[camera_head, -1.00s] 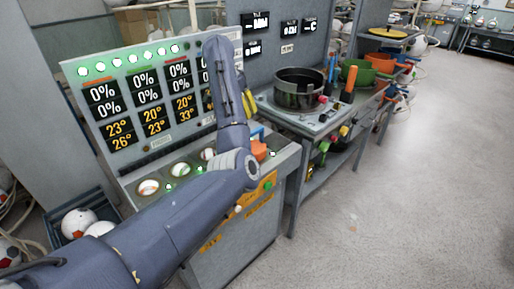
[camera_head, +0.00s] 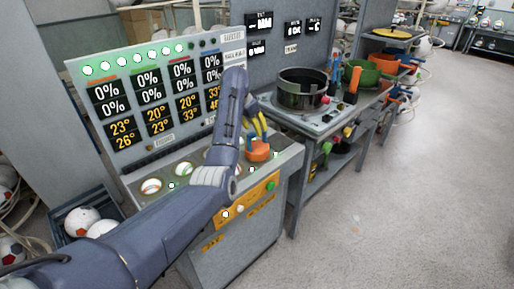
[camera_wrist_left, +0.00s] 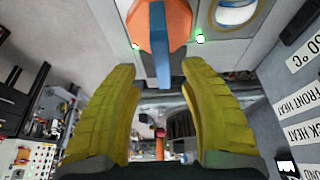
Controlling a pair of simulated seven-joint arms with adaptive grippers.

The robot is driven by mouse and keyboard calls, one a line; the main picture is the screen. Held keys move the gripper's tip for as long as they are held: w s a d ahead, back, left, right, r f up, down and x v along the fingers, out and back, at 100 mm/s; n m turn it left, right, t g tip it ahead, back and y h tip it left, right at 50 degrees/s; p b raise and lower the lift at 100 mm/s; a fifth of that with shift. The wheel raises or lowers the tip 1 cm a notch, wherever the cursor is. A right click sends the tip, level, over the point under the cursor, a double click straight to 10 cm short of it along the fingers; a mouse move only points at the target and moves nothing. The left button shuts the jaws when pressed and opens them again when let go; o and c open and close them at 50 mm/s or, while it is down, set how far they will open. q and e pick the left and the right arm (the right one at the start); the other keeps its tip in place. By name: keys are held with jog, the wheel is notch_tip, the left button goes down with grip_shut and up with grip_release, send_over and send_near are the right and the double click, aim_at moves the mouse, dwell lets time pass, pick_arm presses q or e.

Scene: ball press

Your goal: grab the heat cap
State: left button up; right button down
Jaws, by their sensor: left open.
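The heat cap appears to be the orange cap (camera_head: 258,150) with a blue handle, seated at the right end of the sloped machine panel. In the left wrist view the orange cap (camera_wrist_left: 172,22) is at the top, with its blue handle (camera_wrist_left: 161,45) pointing down the picture. My left gripper (camera_head: 260,126) has yellow fingers and is just above the cap. In the wrist view the open left gripper (camera_wrist_left: 160,72) has one finger on each side of the handle's near end, with gaps on both sides. Nothing is held. My right gripper is not in view.
Baseballs sit in sockets along the panel, one at the left (camera_head: 151,186). A display board (camera_head: 150,95) rises behind it. A dark round pot (camera_head: 302,90) stands on the bench to the right. A crate with balls (camera_head: 82,220) is at the left. The floor at right is clear.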

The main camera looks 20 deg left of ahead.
aim_at(257, 143)
pick_arm(q)
jog(key=shift+x, duration=1.95)
jog(key=shift+w+a, duration=0.1)
jog(key=shift+c, duration=0.5)
grip_shut()
jog(key=shift+r, duration=0.15)
